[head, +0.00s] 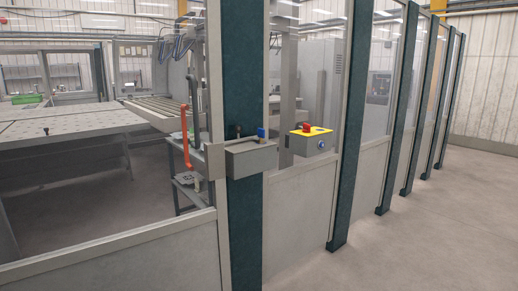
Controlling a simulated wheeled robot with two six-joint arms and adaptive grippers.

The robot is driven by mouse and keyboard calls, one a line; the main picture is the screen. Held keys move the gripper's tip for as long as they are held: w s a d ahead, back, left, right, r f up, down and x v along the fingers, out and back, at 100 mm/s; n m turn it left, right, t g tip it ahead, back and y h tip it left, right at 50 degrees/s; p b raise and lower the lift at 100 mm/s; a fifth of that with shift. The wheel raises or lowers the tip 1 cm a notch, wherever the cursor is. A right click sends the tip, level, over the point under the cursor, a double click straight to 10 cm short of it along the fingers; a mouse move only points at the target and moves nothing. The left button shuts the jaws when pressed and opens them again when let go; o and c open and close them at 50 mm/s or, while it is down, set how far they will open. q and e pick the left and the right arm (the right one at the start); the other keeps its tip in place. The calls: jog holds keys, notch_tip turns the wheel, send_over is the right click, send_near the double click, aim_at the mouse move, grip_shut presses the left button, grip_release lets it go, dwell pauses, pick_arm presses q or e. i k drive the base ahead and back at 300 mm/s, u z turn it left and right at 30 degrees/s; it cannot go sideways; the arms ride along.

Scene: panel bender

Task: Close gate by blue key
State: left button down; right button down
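A grey lock box (250,157) is mounted on a dark green post of the safety fence, near the middle of the head view. A small blue key (261,133) stands up at the top right of this box. A small dark knob or lever (238,131) sits to the left of the blue key. A grey latch plate (214,160) on the fence panel to the left meets the lock box; I cannot tell whether it is engaged. Neither of my grippers shows in this view.
A grey control box with a yellow top and red button (307,130) is fixed to the fence right of the post. Glazed fence panels with green posts (345,110) run to the right. A perforated machine table (75,122) stands behind the fence. The floor (430,240) at right is clear.

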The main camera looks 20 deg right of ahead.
aim_at(190, 251)
jog(key=i, duration=0.85)
jog(key=u, duration=0.5)
